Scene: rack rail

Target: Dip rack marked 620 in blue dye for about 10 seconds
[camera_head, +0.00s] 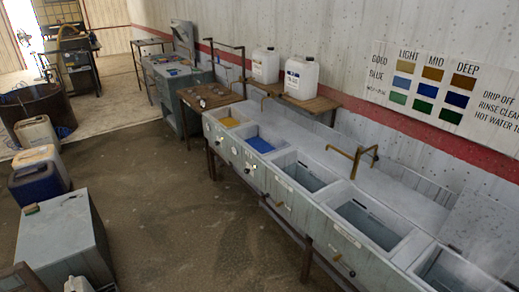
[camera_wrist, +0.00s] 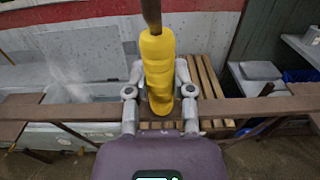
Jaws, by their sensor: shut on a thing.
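In the wrist view my gripper (camera_wrist: 160,92) is shut on a yellow ribbed handle (camera_wrist: 158,60) with a dark rod running out of its top end. The rest of the held thing is hidden, and no 620 marking can be read. In the head view the blue dye (camera_head: 260,145) fills the second basin of the long grey trough (camera_head: 283,207), right of the basin of yellow dye (camera_head: 230,122). My gripper cannot be made out for sure in the head view.
Other trough basins (camera_head: 368,222) run to the lower right. A brass tap (camera_head: 354,158) rises behind them. White jugs (camera_head: 301,78) stand on a wooden shelf. A colour chart (camera_head: 425,85) hangs on the wall. In the wrist view a brown rail (camera_wrist: 75,112) crosses behind the handle.

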